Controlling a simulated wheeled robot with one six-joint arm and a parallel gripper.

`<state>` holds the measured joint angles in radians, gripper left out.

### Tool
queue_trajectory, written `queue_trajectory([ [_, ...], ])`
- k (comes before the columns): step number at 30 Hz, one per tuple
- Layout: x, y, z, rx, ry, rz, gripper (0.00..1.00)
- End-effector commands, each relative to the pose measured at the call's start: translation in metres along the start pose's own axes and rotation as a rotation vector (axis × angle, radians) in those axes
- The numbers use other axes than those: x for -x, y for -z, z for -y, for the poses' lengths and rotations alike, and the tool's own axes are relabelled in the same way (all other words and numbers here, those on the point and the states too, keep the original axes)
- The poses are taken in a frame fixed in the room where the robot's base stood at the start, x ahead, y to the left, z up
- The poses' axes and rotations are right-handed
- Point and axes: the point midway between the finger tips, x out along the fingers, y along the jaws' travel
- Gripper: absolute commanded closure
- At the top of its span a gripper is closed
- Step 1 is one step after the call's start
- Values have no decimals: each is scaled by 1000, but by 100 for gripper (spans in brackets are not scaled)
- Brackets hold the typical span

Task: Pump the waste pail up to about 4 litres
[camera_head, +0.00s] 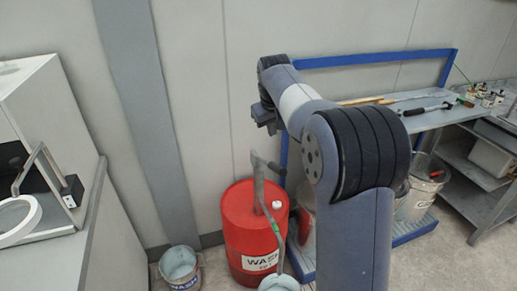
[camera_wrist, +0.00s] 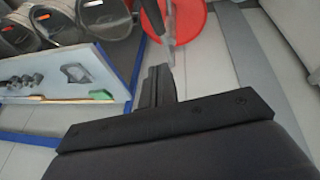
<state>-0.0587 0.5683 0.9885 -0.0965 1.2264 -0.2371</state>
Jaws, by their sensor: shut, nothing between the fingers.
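A red drum (camera_head: 240,226) with a white label stands on the floor at the centre. A grey hand pump rises from its top, with a crank handle (camera_head: 265,163) sticking out at the upper right. A pail (camera_head: 278,284) shows at the bottom edge, in front of the drum by the hose; its contents are hard to see. My gripper (camera_head: 267,122) is shut and empty, above the pump handle. In the wrist view, the gripper fingers (camera_wrist: 158,82) are together, just short of the dark handle bar (camera_wrist: 153,14).
A blue-framed bench (camera_head: 425,117) with tools stands right, with metal pails (camera_head: 424,186) below it. A white cabinet (camera_head: 100,240) is at the left. The wall is close behind the drum. My arm hides part of the area right of the drum.

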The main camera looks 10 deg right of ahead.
Motion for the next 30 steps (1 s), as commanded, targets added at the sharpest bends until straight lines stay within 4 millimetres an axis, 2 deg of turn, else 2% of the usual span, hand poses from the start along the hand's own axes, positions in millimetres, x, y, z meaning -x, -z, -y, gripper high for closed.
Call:
queue_trajectory([
  [17, -5, 0, 0, 0, 0, 1, 100],
  [23, -34, 0, 0, 0, 1, 5, 100],
  [30, -86, 0, 0, 0, 2, 5, 100],
])
